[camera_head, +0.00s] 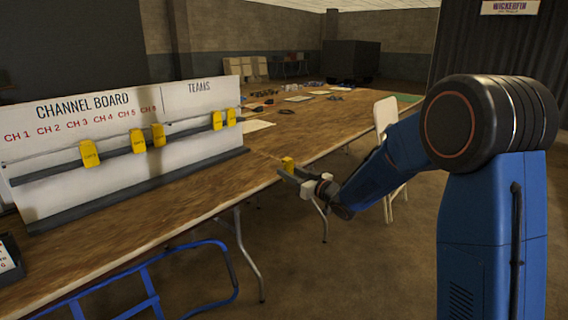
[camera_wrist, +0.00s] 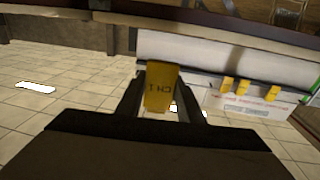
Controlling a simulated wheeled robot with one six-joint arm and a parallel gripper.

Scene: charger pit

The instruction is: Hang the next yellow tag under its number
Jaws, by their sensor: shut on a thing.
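The white channel board (camera_head: 110,180) stands on the table at the left, with red CH numbers and a TEAMS section. Along its dark rail hang yellow tags: one (camera_head: 89,153) roughly below CH 3, two (camera_head: 138,141) close together below the rightmost CH numbers, and two (camera_head: 217,120) below TEAMS. My gripper (camera_head: 290,172) is shut on a yellow tag (camera_head: 288,162), right of the board and apart from it. In the wrist view, the held tag (camera_wrist: 161,88) sits between the fingers and appears to read CH 1, upside down. The board (camera_wrist: 275,68) also appears upside down there.
The long wooden table (camera_head: 190,195) carries papers and small items farther back. A blue metal frame (camera_head: 150,285) stands before it. A pale chair (camera_head: 388,125) is behind my arm. The space between the held tag and the board looks clear.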

